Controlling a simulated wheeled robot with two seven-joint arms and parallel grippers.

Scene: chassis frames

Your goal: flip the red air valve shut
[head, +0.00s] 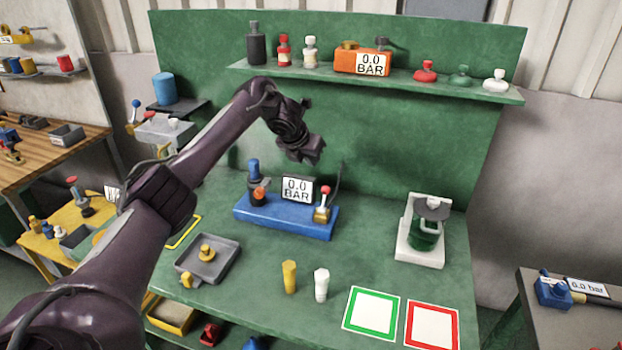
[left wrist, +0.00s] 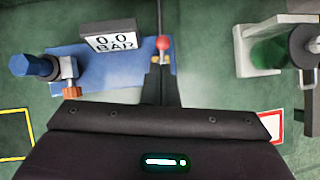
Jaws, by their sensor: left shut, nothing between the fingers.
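The red air valve is a brass body (head: 321,214) with a red knob (head: 324,190) above it, at the right end of a blue base (head: 285,220). A display (head: 298,188) on the same base reads 0.0 BAR. My left gripper (head: 314,157) is above and behind the valve in the head view, shut and empty. In the left wrist view its closed fingers (left wrist: 161,88) point toward the red knob (left wrist: 163,43), which shows just beyond the tips. Whether they touch the knob I cannot tell. My right gripper is not in view.
A blue-topped fitting (head: 254,175) stands left of the display. A white stand with a green cup (head: 424,235) is at the right. A grey tray (head: 215,262), yellow peg (head: 289,277) and white peg (head: 321,285) are in front. A shelf (head: 400,80) hangs behind.

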